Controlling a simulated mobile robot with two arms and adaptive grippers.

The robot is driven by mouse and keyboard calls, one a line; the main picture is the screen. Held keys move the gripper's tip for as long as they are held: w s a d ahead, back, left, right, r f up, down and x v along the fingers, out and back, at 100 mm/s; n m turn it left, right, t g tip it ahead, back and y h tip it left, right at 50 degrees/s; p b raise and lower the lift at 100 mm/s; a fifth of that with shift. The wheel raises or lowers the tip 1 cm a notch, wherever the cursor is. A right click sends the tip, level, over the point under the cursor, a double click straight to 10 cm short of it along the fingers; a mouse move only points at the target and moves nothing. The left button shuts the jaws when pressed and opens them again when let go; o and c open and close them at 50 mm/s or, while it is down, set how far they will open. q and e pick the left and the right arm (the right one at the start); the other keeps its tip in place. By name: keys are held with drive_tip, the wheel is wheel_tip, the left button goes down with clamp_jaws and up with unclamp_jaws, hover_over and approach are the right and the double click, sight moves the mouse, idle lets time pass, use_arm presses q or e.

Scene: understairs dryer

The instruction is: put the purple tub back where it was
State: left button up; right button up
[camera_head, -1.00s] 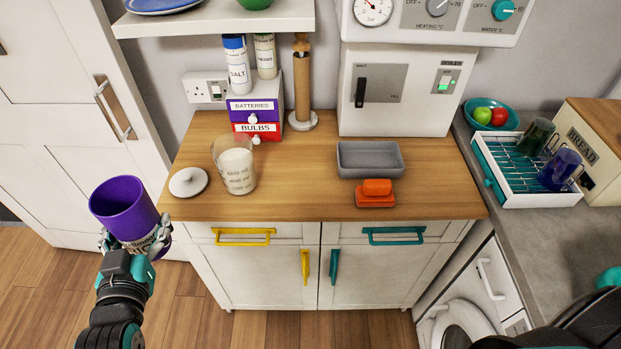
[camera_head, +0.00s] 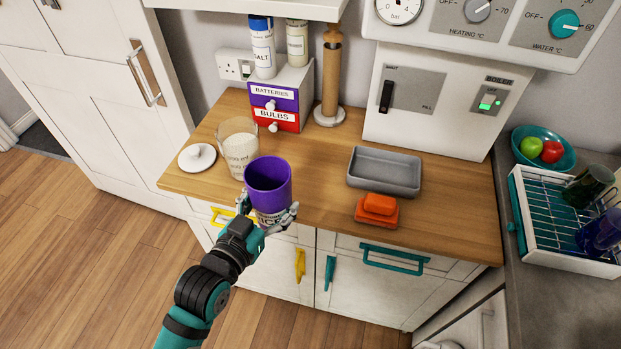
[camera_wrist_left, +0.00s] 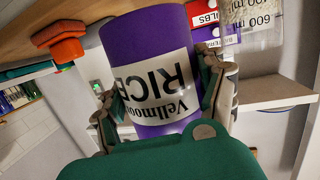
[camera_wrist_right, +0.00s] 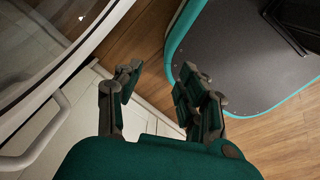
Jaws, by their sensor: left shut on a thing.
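The purple tub (camera_head: 268,178), with a white label reading RICE, is in my left gripper (camera_head: 266,217) at the front edge of the wooden counter. In the left wrist view the fingers close around both sides of the tub (camera_wrist_left: 150,35), and its label shows upside down. The tub is open-topped and roughly upright; I cannot tell whether its base touches the counter. My right gripper (camera_wrist_right: 160,95) shows only in the right wrist view, open and empty, above the floor beside a white appliance.
Small drawers (camera_head: 280,100) and a wooden cylinder stand (camera_head: 330,80) are behind. A shelf (camera_head: 250,8) hangs above.

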use_arm(q)
drive_tip(key=shift+s+d+f, duration=0.1)
drive_tip(key=shift+d+f, duration=0.15)
drive_tip(key=shift+f, duration=0.15)
drive_tip(key=shift+w+d, duration=0.2)
drive_tip(key=shift+w, duration=0.05)
drive_tip(key=x, duration=0.4)
drive_tip(key=w+a+p+x, duration=0.1)
drive_tip(key=x, duration=0.4)
drive_tip(key=a+r+p+x, duration=0.1)
drive_tip(key=x, duration=0.4)
drive_tip(key=shift+w, duration=0.35)
drive_tip(key=shift+w+d+f+p, duration=0.1)
drive_tip(key=shift+w+d+p, duration=0.05)
drive_tip(key=shift+w+p, duration=0.3)
wheel_tip(320, 180, down, 3)
drive_tip(key=shift+r, duration=0.1)
drive_tip(key=shift+f, duration=0.25)
use_arm(e)
wheel_tip(320, 180, up, 3)
drive_tip(key=shift+s+a+r, duration=0.1)
drive_tip(key=shift+a+r, duration=0.05)
drive_tip(key=shift+r, duration=0.05)
